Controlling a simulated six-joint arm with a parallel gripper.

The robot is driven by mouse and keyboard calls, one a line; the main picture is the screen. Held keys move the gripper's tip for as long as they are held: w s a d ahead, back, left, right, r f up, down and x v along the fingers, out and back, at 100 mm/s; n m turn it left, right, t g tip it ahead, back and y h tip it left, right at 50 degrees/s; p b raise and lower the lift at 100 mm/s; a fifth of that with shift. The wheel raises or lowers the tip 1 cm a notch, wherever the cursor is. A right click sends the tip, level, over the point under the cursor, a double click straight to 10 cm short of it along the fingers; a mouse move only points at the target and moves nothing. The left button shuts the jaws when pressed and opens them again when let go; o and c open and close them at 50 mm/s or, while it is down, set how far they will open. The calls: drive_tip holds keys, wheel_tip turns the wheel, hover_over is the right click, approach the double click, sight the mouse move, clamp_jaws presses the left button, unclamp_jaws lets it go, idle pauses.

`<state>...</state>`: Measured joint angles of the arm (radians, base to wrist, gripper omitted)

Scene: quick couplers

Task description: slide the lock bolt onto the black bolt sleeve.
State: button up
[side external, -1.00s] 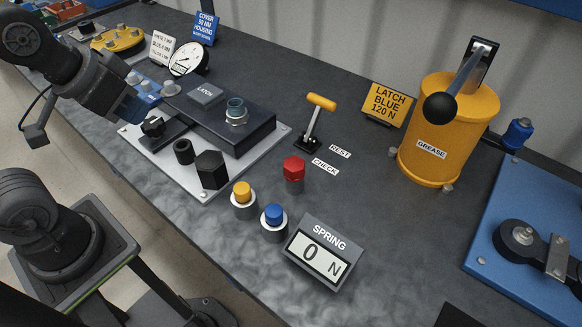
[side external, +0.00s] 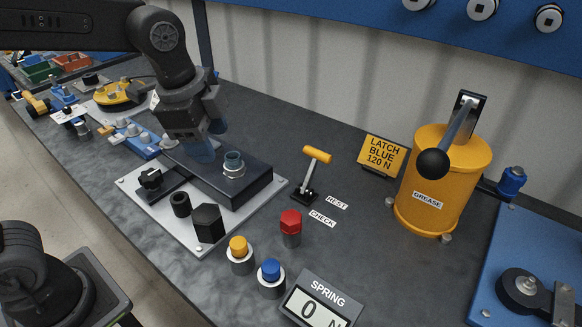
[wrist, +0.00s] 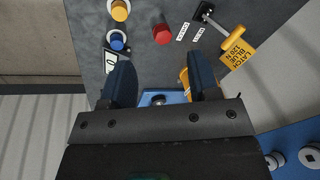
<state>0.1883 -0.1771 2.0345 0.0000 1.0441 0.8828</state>
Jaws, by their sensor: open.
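A black knobbed piece that looks like the lock bolt (side external: 151,179) sits on a dark bar at the left of a pale base plate (side external: 203,249). The short black ring that looks like the bolt sleeve (side external: 180,204) stands on the plate just right of and nearer than it, apart from it. My gripper (side external: 208,138) hangs above the far part of the dark latch block (side external: 240,190), behind the knobbed piece. In the wrist view my gripper (wrist: 160,68) has its two blue fingers spread with nothing held between them. Neither the bolt nor the sleeve can be made out there.
A black hexagonal post (side external: 208,222) stands close right of the sleeve. A metal-collared fitting (side external: 233,165) rises from the latch block near my gripper. Yellow (side external: 239,248), blue (side external: 271,272) and red (side external: 291,222) caps and a yellow-handled lever (side external: 312,172) stand to the right.

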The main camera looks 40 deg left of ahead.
drive_tip(key=o, duration=0.3)
drive_tip(key=w+d+f+m+g, duration=0.1)
drive_tip(key=w+d+f+m, duration=0.1)
drive_tip(key=w+d+m, duration=0.2)
drive_tip(key=shift+w+d+f+m, duration=0.25)
drive_tip(key=shift+w+m, duration=0.2)
drive_tip(key=shift+m, duration=0.35)
drive_tip(key=m+g, duration=0.2)
drive_tip(key=m, duration=0.4)
hover_over(291, 217)
wheel_tip(291, 217, down, 4)
drive_tip(key=shift+y, duration=0.3)
wheel_tip(291, 217, down, 14)
drive_tip(key=shift+f, duration=0.1)
drive_tip(key=shift+c, duration=0.5)
drive_tip(key=c, duration=1)
